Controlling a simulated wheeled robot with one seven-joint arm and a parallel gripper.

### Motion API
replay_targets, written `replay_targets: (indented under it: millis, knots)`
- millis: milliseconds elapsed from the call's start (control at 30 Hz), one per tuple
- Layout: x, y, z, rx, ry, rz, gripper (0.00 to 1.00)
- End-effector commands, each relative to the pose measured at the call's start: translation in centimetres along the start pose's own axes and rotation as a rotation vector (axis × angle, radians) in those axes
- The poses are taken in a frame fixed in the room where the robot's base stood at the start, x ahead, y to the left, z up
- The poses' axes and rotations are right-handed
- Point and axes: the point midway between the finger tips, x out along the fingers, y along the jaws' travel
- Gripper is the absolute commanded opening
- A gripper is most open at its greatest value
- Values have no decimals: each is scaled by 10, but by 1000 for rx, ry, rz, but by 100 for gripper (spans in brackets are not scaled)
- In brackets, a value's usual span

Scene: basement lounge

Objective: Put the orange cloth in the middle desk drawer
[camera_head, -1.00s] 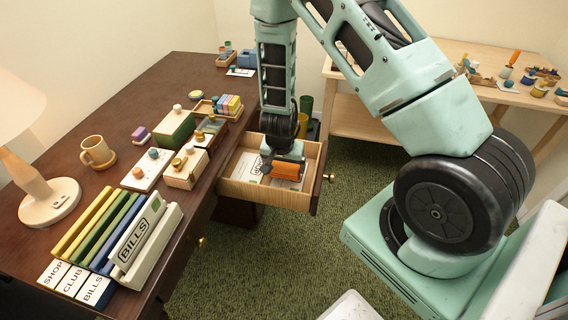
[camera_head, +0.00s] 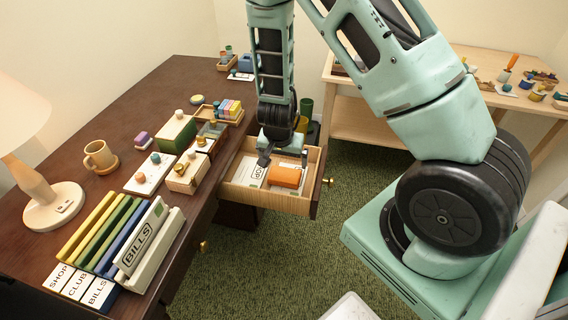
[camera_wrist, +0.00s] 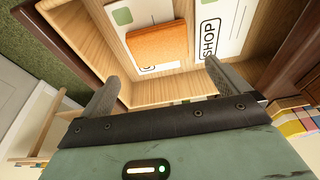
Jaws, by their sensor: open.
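The orange cloth (camera_head: 285,176), a small folded block, lies in the open desk drawer (camera_head: 262,203), on top of white papers. It also shows in the wrist view (camera_wrist: 158,44), flat on the papers and clear of the drawer walls.
A paper marked SHOP (camera_wrist: 209,38) lies beside the cloth. The dark desk (camera_head: 95,135) holds a mug (camera_head: 99,157), a lamp (camera_head: 40,190), files and small boxes. A light wooden table (camera_head: 500,100) with small items stands at the right. Green carpet is clear in front.

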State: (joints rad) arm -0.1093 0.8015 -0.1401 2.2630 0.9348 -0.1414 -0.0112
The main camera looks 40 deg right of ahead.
Motion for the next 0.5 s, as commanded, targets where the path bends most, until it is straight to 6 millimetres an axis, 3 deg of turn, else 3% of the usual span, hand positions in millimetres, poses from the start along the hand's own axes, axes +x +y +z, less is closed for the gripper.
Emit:
replay_targets:
  millis: [33,200,400,500]
  knots:
    - [-17,-2,-1,-5,4,-2,100]
    - [-48,-1,-1,-1,2,-2,100]
    - [-66,0,0,-2,1,-1,100]
    - [-77,-9,9,-33,-24,-25,100]
